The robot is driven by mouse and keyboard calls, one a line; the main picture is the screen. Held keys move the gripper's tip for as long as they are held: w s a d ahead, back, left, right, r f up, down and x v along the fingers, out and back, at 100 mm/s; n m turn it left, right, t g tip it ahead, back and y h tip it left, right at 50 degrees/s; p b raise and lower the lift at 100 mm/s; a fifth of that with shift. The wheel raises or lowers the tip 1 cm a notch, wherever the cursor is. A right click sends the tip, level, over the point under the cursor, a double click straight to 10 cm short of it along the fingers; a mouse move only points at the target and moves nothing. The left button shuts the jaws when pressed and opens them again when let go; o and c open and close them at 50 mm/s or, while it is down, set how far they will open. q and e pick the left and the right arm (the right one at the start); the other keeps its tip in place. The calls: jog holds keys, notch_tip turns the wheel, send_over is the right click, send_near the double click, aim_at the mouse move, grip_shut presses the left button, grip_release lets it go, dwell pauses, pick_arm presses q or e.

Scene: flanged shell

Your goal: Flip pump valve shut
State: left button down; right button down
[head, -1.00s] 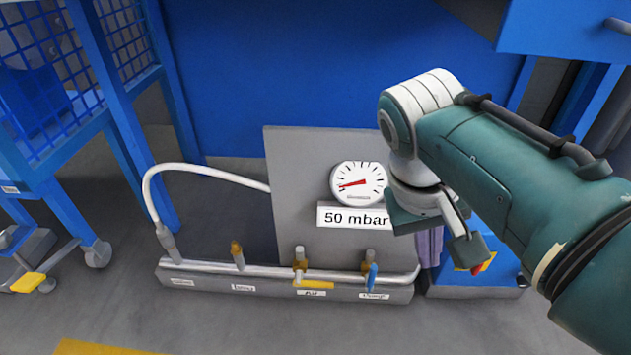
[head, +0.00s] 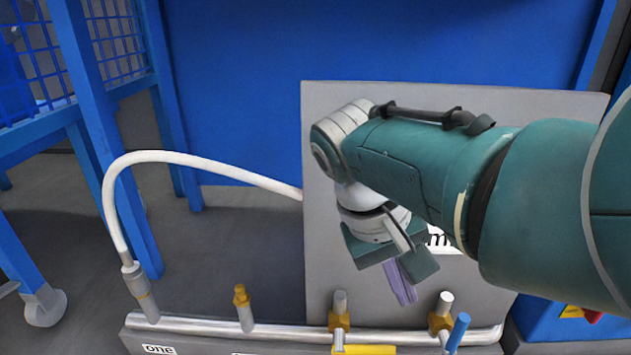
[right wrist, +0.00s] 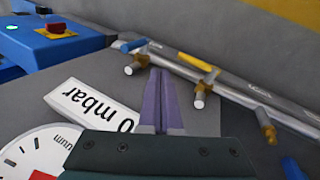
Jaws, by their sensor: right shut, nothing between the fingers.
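A manifold pipe (head: 270,328) runs along the base of a grey panel and carries several brass-bodied valves. One valve has a yellow handle (head: 363,350) lying along the pipe; it also shows in the right wrist view (right wrist: 196,62). Right of it, a valve has a blue handle (head: 458,332) angled across the pipe, also in the right wrist view (right wrist: 134,45). The name labels by these two valves are not readable now. My right gripper (head: 405,295), with purple fingers, is shut and empty, apart from both handles. Its fingertips (right wrist: 160,75) point toward the pipe. My left gripper is out of view.
A grey panel (head: 325,230) stands behind the pipe; my right arm covers its gauge in the head view. The gauge (right wrist: 35,155) and mbar sign (right wrist: 92,105) show partly in the right wrist view. A white hose (head: 195,162) arches at left. A red button (right wrist: 55,29) sits nearby.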

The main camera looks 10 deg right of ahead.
aim_at(453, 330)
jog(key=shift+s+d, duration=0.1)
jog(key=shift+s, duration=0.1)
jog(key=d+f+b, duration=0.7)
jog(key=f+b, duration=0.1)
jog(key=f, duration=0.1)
jog(key=shift+d, duration=0.35)
jog(key=shift+s+f, duration=0.1)
